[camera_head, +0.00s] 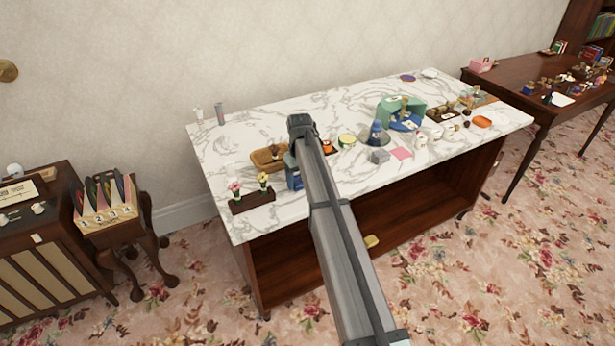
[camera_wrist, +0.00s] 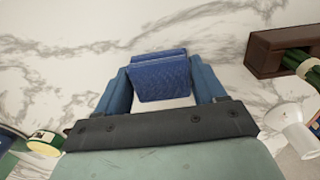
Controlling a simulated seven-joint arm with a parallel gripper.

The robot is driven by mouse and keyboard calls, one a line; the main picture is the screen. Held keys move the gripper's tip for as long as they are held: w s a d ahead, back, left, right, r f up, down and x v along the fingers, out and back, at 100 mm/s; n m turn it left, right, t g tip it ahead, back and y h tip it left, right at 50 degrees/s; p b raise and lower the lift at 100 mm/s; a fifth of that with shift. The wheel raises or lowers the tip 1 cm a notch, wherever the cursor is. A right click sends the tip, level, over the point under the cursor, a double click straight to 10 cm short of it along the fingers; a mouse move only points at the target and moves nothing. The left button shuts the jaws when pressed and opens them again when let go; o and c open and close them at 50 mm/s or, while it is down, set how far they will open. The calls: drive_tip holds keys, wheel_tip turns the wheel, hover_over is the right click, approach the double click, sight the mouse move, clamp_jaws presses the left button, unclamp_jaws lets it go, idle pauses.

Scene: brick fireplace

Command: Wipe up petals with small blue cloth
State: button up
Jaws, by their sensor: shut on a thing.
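My gripper (camera_wrist: 160,82) is shut on a small folded blue cloth (camera_wrist: 160,76), held between its two blue fingers in the wrist view. White grey-veined marble shows around the cloth; I cannot tell whether the cloth touches it. In the head view my gripper (camera_head: 294,174) is over the left part of the marble table (camera_head: 240,145), and my arm hides much of it and the cloth. A dark wooden holder (camera_head: 252,201) with pink and yellow flowers is left of my gripper. Its end with green stems (camera_wrist: 282,50) shows at right in the wrist view. I cannot make out petals.
A wooden tray (camera_head: 264,159) lies just behind my gripper. A round yellow-green tin (camera_head: 347,140), a grey block (camera_head: 379,156), a pink square (camera_head: 401,153) and a green box (camera_head: 388,110) stand to the right.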

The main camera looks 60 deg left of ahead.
drive_tip(key=s, duration=0.2)
drive_tip(key=shift+s, duration=0.3)
drive_tip(key=shift+s+r, duration=0.15)
drive_tip(key=shift+r, duration=3.9)
